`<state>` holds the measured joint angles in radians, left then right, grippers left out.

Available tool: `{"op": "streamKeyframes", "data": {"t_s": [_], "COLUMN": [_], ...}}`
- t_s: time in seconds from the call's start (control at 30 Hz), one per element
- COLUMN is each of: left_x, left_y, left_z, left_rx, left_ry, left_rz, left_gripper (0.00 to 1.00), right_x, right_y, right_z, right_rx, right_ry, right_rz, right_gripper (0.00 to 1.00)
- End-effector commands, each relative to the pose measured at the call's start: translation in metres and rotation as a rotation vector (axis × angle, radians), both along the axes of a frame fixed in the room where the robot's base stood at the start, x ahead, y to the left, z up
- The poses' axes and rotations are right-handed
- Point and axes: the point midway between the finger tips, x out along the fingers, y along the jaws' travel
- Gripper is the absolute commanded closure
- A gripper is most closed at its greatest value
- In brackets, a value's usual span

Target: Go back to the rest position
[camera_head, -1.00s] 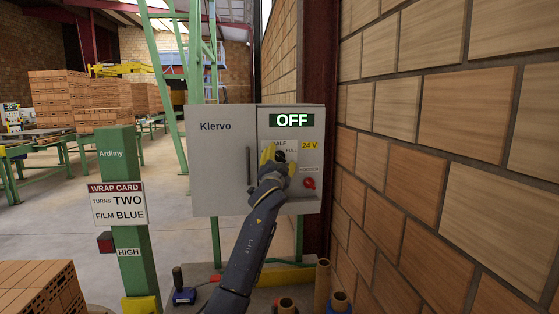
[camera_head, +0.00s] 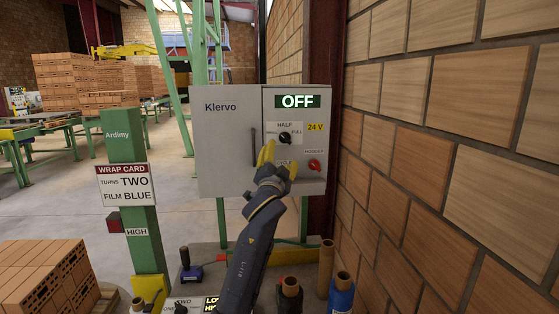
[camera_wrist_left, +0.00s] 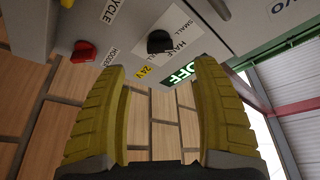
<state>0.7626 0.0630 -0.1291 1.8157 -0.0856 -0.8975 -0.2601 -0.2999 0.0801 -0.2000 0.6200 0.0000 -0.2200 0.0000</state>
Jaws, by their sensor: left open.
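My left gripper (camera_head: 277,162) is in front of the grey Klervo cabinet (camera_head: 225,150), just below its black knob (camera_head: 284,138). The knob sits between the SMALL and FULL labels. The gripper is open and empty, and it partly hides a lower label. In the left wrist view, the yellow fingers (camera_wrist_left: 163,75) stand wide apart, with the black knob (camera_wrist_left: 160,41) beyond them and clear of both. A red knob (camera_head: 314,164) is to the right of the gripper. The lit display (camera_head: 297,101) reads OFF. My right gripper is not in view.
A brick wall (camera_head: 430,130) runs close along the right. Film rolls (camera_head: 341,292) and tubes (camera_head: 326,265) stand below the cabinet. A green post (camera_head: 127,170) with a wrap card (camera_head: 126,185) stands at left, near stacked bricks (camera_head: 45,272). Open floor lies between the post and cabinet.

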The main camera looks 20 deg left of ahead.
Motion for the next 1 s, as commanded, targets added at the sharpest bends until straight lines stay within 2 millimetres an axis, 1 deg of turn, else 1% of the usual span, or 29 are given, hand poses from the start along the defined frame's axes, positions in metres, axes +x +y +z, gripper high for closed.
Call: {"op": "streamKeyframes", "data": {"t_s": [0.2,0.63,0.73,0.77,0.87,0.97,1.0], "left_x": [-0.009,-0.009,-0.009,-0.009,-0.008,-0.011,-0.013], "left_y": [-0.001,-0.001,-0.002,-0.003,-0.007,-0.013,-0.016], "left_z": [-0.003,-0.003,0.005,0.011,0.043,0.095,0.12], "left_rx": [-0.001,0.0,0.001,0.002,0.004,0.009,0.011], "left_ry": [0.001,0.0,-0.01,-0.019,-0.066,-0.141,-0.175], "left_rz": [-0.001,0.0,-0.003,-0.004,-0.016,-0.035,-0.045], "left_gripper": [0.35,0.35,0.35,0.35,0.35,0.35,0.35], "right_x": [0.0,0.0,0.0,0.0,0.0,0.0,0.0], "right_y": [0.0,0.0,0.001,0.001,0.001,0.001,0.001], "right_z": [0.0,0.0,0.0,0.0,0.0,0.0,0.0], "right_rx": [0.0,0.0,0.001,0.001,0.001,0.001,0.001], "right_ry": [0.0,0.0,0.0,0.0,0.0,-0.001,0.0], "right_rz": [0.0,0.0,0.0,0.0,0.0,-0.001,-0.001], "right_gripper": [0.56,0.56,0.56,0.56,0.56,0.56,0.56]}}
